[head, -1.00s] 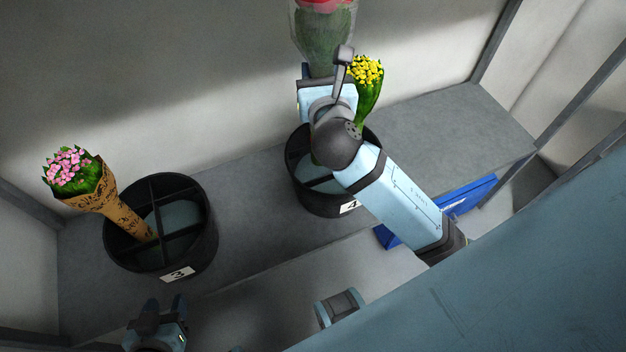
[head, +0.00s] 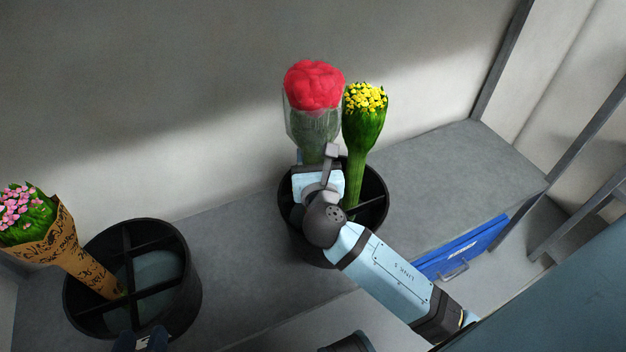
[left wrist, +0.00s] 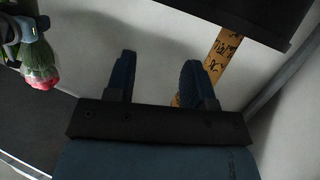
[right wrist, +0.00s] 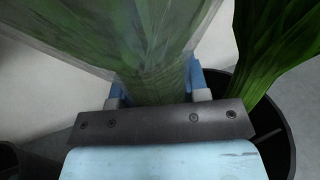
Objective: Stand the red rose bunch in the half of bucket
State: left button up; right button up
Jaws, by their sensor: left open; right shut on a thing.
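The red rose bunch (head: 314,84) stands roughly upright in clear wrap at the right-hand bucket (head: 379,188). My right gripper (head: 319,163) is shut on its green stems, which fill the right wrist view (right wrist: 155,60). The lower stem end is hidden behind my gripper and arm, so I cannot tell how deep it sits. A yellow bunch (head: 364,115) stands beside it in the same bucket. My left gripper (head: 140,342) is open and empty at the bottom edge, near the left-hand bucket; its fingers show apart in the left wrist view (left wrist: 157,80).
The left-hand bucket (head: 185,262) has cross dividers and holds a pink bunch (head: 62,245) in brown paper, leaning left. Both buckets stand on a grey shelf (head: 440,175) against a wall. The shelf is clear to the right. A blue crate (head: 465,250) lies lower.

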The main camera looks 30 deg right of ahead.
pick_arm(q)
jog(key=shift+t+h, duration=0.7)
jog(key=shift+t, duration=0.2)
jog(key=shift+w+d+r+b, duration=0.2)
jog(key=shift+d+r+b, duration=0.1)
jog(key=shift+r, duration=0.35)
jog(key=shift+w+d+r+b, duration=0.15)
jog(key=shift+d+r+b, duration=0.2)
jog(key=shift+r, duration=0.3)
jog(key=shift+w+d+r+b, duration=0.2)
jog(key=shift+d+r+b, duration=0.1)
jog(key=shift+r, duration=0.35)
pick_arm(e)
jog(key=shift+f, duration=2.3)
jog(key=shift+f, duration=0.1)
jog(key=o, duration=1.1)
jog(key=shift+f, duration=0.1)
